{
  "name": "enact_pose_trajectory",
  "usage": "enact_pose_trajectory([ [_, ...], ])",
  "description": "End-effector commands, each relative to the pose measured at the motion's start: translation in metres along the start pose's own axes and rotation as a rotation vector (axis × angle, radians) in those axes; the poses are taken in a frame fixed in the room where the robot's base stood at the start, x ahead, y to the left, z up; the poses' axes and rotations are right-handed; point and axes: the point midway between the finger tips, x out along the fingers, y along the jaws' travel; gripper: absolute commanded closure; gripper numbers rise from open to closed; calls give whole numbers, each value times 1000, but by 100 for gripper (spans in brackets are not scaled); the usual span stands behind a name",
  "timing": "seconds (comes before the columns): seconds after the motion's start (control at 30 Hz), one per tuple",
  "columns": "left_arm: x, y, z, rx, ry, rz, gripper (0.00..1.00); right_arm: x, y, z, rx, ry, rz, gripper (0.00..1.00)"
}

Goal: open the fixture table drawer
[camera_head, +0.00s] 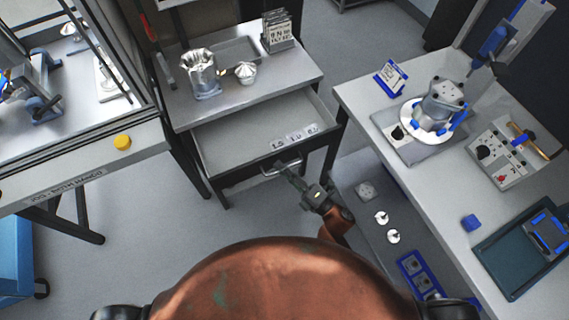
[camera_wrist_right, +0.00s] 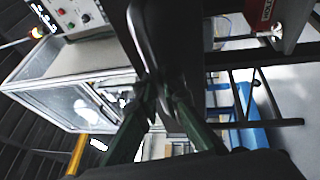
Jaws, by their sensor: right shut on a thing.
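The fixture table (camera_head: 290,72) stands at the upper middle of the head view. Its drawer (camera_head: 228,148) is pulled out toward me, with its grey inner floor showing and several small labelled tags (camera_head: 295,136) near its front. A light bar handle (camera_head: 270,172) sits on the drawer's dark front. My right gripper (camera_head: 284,171) is shut on the handle. In the right wrist view its dark green fingers (camera_wrist_right: 155,98) close together on a dark shape that I cannot make out clearly. My left gripper is in neither view.
A workbench (camera_head: 445,190) with a round fixture stands to the right. An enclosed machine with a yellow button (camera_head: 122,142) stands left. Floor before the drawer is clear.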

Motion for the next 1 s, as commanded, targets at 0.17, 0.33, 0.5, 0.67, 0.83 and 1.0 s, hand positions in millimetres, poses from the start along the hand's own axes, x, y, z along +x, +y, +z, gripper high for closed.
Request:
enact_pose_trajectory([
  [0.17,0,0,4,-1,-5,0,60,-1,-1,0,0,-1,-2,100],
  [0.33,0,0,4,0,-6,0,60,-1,-1,1,0,-2,-2,88],
  [0.5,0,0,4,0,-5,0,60,-1,0,0,0,-1,-1,84],
  [0.67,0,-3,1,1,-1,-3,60,-2,0,0,0,-1,-1,84],
  [0.83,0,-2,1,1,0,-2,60,-18,-1,0,1,-2,-3,84],
  [1.0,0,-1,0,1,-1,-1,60,-53,-2,0,1,-3,-4,84],
])
